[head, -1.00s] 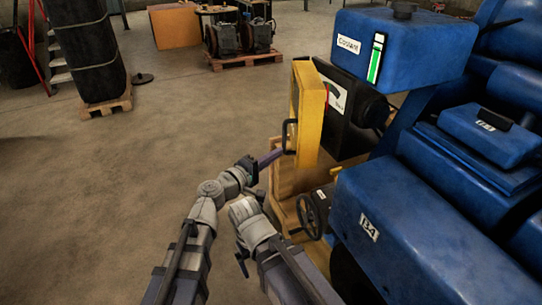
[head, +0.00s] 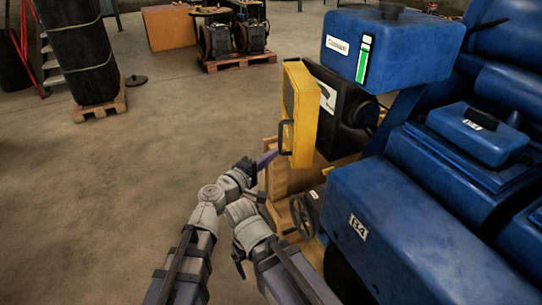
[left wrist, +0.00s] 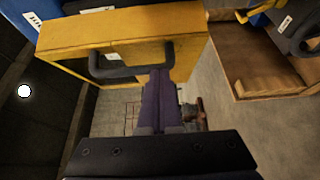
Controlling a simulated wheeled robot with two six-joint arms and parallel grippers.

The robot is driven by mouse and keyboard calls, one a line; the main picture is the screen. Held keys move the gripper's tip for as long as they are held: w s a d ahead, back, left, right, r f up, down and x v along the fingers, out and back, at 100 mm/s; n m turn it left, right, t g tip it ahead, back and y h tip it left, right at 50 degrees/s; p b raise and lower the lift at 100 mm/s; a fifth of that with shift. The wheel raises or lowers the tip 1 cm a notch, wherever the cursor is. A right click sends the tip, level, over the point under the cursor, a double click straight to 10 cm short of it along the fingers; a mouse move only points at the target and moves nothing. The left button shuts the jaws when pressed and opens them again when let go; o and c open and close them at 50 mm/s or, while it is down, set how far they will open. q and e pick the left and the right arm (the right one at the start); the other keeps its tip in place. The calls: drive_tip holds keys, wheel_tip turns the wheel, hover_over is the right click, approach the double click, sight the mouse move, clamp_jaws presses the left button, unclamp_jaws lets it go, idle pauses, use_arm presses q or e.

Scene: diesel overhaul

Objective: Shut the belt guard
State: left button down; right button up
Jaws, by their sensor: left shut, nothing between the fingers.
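The yellow belt guard (head: 303,115) stands swung out from the left end of the blue engine, with a gap between it and the dark gauge box (head: 345,105). Its dark bar handle (head: 283,138) is on the edge facing me. My left gripper (head: 268,158) is shut with nothing in it, and its purple fingers point at the handle. In the left wrist view the fingertips (left wrist: 159,72) are at the guard's handle (left wrist: 115,70); I cannot tell whether they touch. My right arm is folded low in front; its fingers are not clear.
The blue engine (head: 415,215) fills the right side, with a coolant tank (head: 400,45) above. A handwheel (head: 302,216) sits low beside the wooden base. Open floor lies to the left, with a black cylinder on a pallet (head: 98,104) farther back.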

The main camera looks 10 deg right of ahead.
wheel_tip(320, 180, up, 10)
drive_tip(key=p, duration=0.9)
